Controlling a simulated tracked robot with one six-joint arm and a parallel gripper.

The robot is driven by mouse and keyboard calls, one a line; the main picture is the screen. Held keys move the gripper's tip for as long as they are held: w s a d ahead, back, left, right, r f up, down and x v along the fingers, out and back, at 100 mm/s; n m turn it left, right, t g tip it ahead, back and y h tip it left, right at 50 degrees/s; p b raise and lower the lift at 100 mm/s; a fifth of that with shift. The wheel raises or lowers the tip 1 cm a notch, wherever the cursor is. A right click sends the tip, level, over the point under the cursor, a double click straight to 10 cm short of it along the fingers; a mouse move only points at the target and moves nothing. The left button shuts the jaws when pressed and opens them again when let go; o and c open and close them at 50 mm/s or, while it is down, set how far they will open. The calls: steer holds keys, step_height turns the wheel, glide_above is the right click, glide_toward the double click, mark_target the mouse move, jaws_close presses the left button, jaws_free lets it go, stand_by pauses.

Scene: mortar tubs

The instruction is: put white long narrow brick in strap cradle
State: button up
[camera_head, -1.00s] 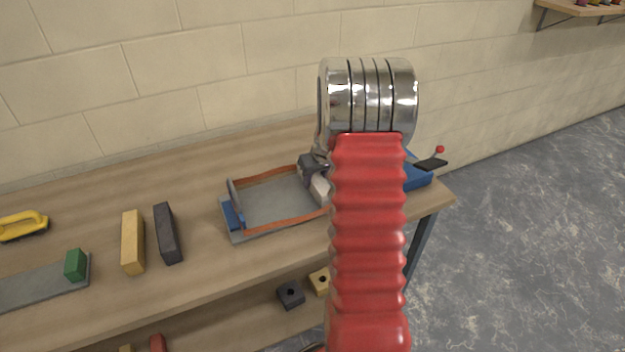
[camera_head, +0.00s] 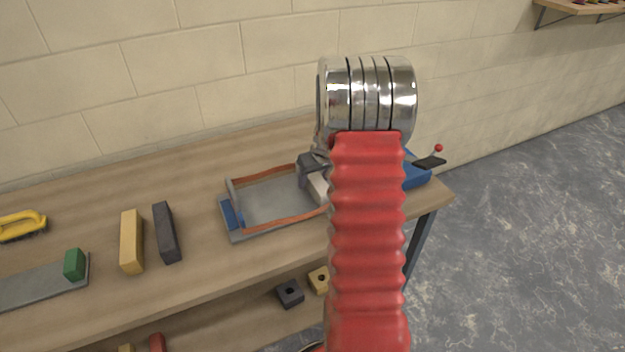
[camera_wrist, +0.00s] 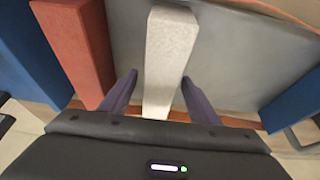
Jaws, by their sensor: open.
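The white long narrow brick (camera_wrist: 170,50) lies across the grey bed of the strap cradle (camera_wrist: 225,55), between the cradle's two orange straps. My gripper (camera_wrist: 156,84) is open, with one dark finger on each side of the brick's near part and gaps visible beside it. In the head view, a pale part of the brick (camera_head: 318,186) shows under my dark gripper (camera_head: 308,166), at the right part of the cradle (camera_head: 236,237). My red arm hides the rest of the brick and the cradle's right end.
A red-brown brick (camera_wrist: 75,50) lies left of the white one, beside a blue end piece (camera_wrist: 25,50). A yellow brick (camera_head: 132,242) and a dark brick (camera_head: 167,232) lie left of the cradle. A blue device with a red-knobbed lever (camera_head: 430,162) stands at right.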

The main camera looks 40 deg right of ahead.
steer(key=v, duration=1.3)
steer(key=shift+r, duration=0.15)
steer(key=shift+s+a+m, duration=0.1)
steer(key=shift+m, duration=0.2)
steer(key=shift+m+g+y, duration=0.3)
steer(key=shift+m+g, duration=0.2)
steer(key=shift+m, duration=0.2)
steer(key=s+a+f, duration=0.2)
steer(key=s, duration=0.1)
steer(key=shift+s+a+f, duration=0.15)
steer(key=shift+s+a, duration=0.1)
steer(key=shift+a, duration=0.05)
steer(key=s+a+r+n, duration=0.1)
steer(key=s+a+r, duration=0.3)
steer(key=a, duration=0.7)
steer(key=s+a+r+n+t, duration=0.1)
steer(key=s+a+r, duration=0.3)
steer(key=a, duration=0.7)
steer(key=s+a+r+n+t, duration=0.1)
steer(key=s+a+r+n, duration=0.2)
steer(key=s+a, duration=0.5)
steer(key=a+r, duration=0.1)
steer(key=a, duration=0.2)
steer(key=shift+a+r+y, duration=0.3)
steer(key=shift+a, duration=0.1)
